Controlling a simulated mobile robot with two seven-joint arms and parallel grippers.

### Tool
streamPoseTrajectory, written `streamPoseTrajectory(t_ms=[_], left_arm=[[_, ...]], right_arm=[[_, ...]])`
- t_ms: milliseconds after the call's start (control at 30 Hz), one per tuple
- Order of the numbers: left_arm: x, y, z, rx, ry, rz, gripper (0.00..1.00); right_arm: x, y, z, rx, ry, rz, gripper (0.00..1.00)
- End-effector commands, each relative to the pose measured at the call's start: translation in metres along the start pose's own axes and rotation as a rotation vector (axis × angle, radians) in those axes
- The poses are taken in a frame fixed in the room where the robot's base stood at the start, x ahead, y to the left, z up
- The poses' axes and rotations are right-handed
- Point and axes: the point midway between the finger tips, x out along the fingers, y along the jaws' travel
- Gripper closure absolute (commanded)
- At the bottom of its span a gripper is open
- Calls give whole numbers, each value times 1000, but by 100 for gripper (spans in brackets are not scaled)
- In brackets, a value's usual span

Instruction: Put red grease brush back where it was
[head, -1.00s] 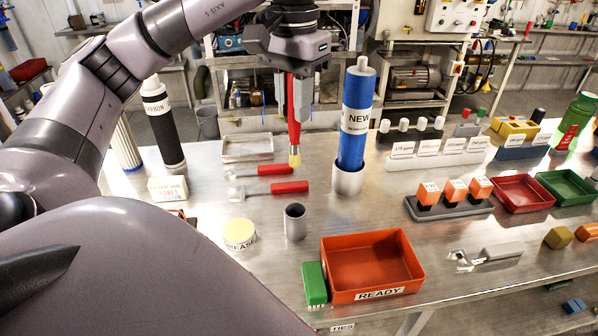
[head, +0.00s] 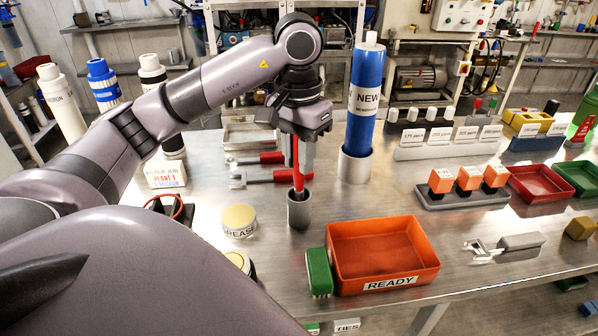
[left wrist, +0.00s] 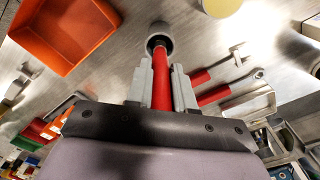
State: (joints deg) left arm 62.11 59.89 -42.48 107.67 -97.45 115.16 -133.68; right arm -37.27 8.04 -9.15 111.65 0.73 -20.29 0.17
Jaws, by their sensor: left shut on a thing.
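The red grease brush (head: 297,165) is upright in my left gripper (head: 301,160), with its lower end inside the mouth of the grey metal cup (head: 300,212). The bristles are hidden in the cup. In the left wrist view the red handle (left wrist: 162,85) runs between the two grey fingers of my left gripper (left wrist: 160,85) to the cup (left wrist: 159,38). The fingers are shut on the handle. The yellow-lidded grease tin (head: 238,218) stands left of the cup. My right gripper is not in view.
The orange READY tray (head: 382,255) and green brush (head: 318,273) are right of the cup, towards the front. Two red-handled tools (head: 280,175) lie behind it. The blue NEW cylinder (head: 361,110) stands in a metal holder (head: 354,166) behind right.

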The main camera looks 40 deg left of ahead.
Motion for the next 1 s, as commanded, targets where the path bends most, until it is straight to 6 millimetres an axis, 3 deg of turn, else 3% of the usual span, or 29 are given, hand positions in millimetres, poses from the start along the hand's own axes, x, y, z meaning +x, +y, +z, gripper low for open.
streamPoseTrajectory(t_ms=[233, 667, 700, 767, 1000], left_arm=[[31, 0, 1, -1, -4, 0, 100], [39, 0, 0, 0, 0, 0, 100], [37, 0, 0, 0, 0, 0, 68], [37, 0, 0, 0, -1, 0, 52], [37, 0, 0, 0, -1, 0, 52]], right_arm=[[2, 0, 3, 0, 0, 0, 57], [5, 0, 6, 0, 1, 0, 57], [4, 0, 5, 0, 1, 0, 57], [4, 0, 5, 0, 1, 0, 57], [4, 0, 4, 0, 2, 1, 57]])
